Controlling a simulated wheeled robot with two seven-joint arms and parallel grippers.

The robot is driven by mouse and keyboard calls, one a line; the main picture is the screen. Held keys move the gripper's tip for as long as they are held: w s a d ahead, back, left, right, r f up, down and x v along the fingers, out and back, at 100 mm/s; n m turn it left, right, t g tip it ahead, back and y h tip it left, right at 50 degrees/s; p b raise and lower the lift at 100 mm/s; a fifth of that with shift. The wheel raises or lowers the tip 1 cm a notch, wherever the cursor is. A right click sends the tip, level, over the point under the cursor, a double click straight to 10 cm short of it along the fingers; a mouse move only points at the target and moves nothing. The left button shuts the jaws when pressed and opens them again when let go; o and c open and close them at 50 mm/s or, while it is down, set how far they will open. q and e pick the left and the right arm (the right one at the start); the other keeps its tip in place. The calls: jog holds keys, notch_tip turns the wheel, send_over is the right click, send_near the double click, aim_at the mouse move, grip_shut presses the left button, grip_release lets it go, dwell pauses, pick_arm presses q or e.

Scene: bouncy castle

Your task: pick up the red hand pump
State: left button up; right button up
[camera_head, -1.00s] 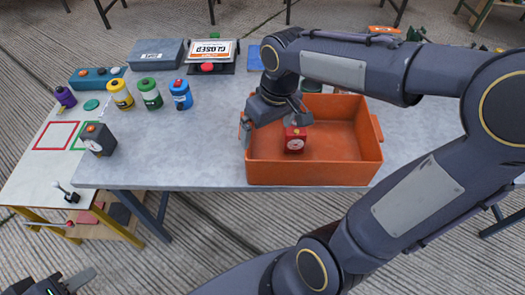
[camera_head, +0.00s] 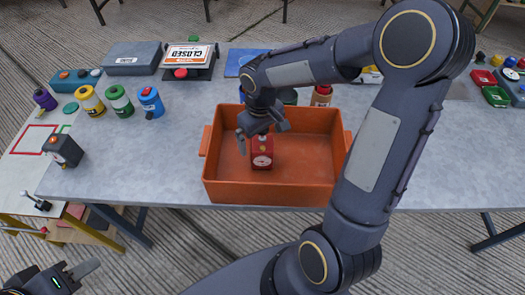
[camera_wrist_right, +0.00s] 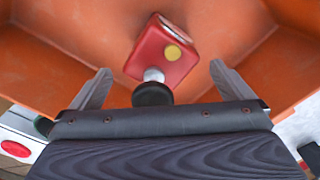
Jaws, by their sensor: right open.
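A red boxy unit (camera_head: 262,155) with a white dial stands in the orange bin (camera_head: 270,193). In the right wrist view the red unit (camera_wrist_right: 160,55) shows a yellow round spot, a pale stem and a black knob. A red canister (camera_head: 321,95) stands behind the bin, partly hidden. I cannot tell from looks alone which is the hand pump. My right gripper (camera_head: 262,128) is open just above the red unit; its fingers in the wrist view (camera_wrist_right: 161,88) lie either side of the knob, apart from it. My left gripper (camera_head: 60,275) is at the lower left, partly cut off.
Yellow (camera_head: 90,100), green (camera_head: 120,100), blue (camera_head: 150,102) and purple (camera_head: 45,99) canisters stand at left. A dark dial box (camera_head: 62,150) is near the left edge.

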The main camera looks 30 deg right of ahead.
jog(key=c, duration=2.1)
